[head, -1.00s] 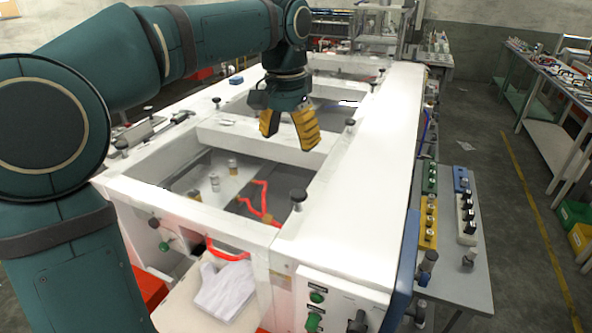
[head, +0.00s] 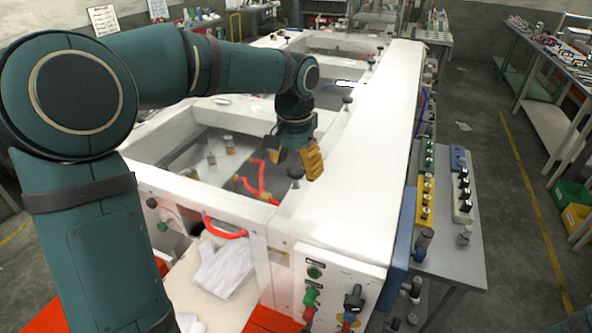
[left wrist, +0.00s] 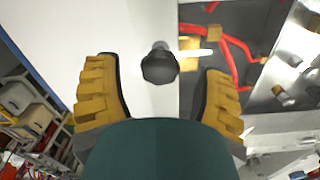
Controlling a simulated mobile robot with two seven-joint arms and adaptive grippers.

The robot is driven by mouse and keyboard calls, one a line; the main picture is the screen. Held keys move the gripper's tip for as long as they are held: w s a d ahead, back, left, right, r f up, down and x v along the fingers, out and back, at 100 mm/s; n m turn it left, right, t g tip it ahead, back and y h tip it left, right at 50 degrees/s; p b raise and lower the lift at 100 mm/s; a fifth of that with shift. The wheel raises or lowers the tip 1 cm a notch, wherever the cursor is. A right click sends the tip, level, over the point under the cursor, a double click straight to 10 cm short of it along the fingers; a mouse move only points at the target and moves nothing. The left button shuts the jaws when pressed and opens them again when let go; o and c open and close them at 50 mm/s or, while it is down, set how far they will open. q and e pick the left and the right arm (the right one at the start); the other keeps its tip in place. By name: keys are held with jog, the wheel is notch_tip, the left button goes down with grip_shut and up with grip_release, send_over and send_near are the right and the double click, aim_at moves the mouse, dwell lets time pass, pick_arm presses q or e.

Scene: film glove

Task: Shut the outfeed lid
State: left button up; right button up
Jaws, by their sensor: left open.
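My left gripper (head: 296,160) is open and empty above the near right corner of the front opening in the white machine top. A black knob (head: 296,173) stands there just below the fingers. In the left wrist view the knob (left wrist: 159,66) shows between the two yellow fingers, with a gap on each side. The front opening shows red tubing (head: 262,180) and small cylinders inside. I cannot tell for sure which part is the outfeed lid. A red handle (head: 226,229) sits on the front face, above a pale surface with a white glove (head: 225,268). My right gripper is not in view.
The white machine top (head: 365,150) runs clear to the right of my gripper. Another black knob (head: 347,102) stands farther back. A side table (head: 455,250) with yellow and white control blocks is at the right. Green and red knobs are on the front panel (head: 325,280).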

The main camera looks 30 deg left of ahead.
aim_at(295, 187)
pick_arm(q)
jog(key=shift+f, duration=0.65)
grip_shut()
jog(key=f+b, duration=0.1)
jog(key=b, duration=0.1)
jog(key=f+b, duration=0.1)
jog(key=f, duration=0.1)
jog(key=shift+s+t+b, duration=0.35)
jog(key=shift+t+b, duration=0.05)
grip_release()
jog(key=shift+w, duration=0.1)
